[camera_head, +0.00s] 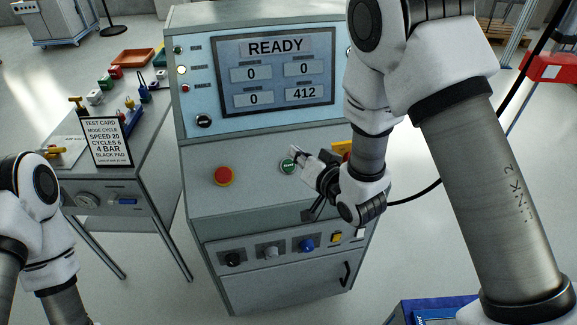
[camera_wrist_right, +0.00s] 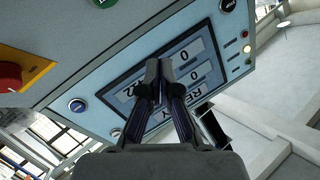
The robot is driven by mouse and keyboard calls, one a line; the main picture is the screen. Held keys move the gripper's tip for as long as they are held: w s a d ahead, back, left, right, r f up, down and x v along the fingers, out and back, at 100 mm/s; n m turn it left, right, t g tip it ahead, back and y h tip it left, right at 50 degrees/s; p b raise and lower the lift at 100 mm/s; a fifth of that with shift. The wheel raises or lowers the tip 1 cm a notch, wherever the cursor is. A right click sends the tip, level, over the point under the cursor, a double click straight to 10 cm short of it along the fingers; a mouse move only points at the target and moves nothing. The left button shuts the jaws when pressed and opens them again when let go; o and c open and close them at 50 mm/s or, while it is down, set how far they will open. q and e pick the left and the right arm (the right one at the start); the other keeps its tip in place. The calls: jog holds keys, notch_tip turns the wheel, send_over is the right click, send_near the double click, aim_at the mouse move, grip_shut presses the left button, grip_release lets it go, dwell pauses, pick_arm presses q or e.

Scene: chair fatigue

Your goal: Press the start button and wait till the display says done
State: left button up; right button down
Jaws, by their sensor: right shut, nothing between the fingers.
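The control console has a display (camera_head: 275,71) that reads READY, with 0, 0, 0 and 412 below. The green start button (camera_head: 288,166) sits on the sloped panel, right of a red mushroom button (camera_head: 223,176). My right gripper (camera_head: 296,154) is shut and empty, with its fingertips close to the green button; I cannot tell whether they touch. In the right wrist view the shut fingers (camera_wrist_right: 157,65) stand in front of the display (camera_wrist_right: 170,75), and the green button (camera_wrist_right: 104,2) is at the top edge. My left gripper is out of view; only my left arm shows.
A side table at left holds a test card (camera_head: 105,142) and several small coloured parts. Knobs, including a blue one (camera_head: 307,245), line the console's lower front. A blue box (camera_head: 430,310) is at bottom right. A black cable runs right of the console.

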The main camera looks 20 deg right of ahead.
aim_at(288, 165)
jog(key=w+f+b, duration=0.1)
jog(key=f, duration=0.1)
jog(key=w+f+b, duration=0.1)
jog(key=f+b, duration=0.1)
jog(key=w+f+b, duration=0.1)
jog(key=f, duration=0.1)
jog(key=shift+w+d+f, duration=0.15)
jog(key=shift+w+d, duration=0.05)
jog(key=shift+w, duration=0.2)
jog(key=shift+w+f+b, duration=0.45)
jog(key=shift+f, duration=0.05)
jog(key=shift+f, duration=0.15)
dwell(0.5)
jog(key=shift+w+f, duration=0.25)
jog(key=shift+w+f+b, duration=0.15)
jog(key=shift+f+b, duration=0.15)
jog(key=shift+b, duration=0.2)
dwell(0.4)
jog(key=shift+r, duration=0.15)
jog(key=shift+s+r+p, duration=0.4)
jog(key=shift+r+p, duration=0.15)
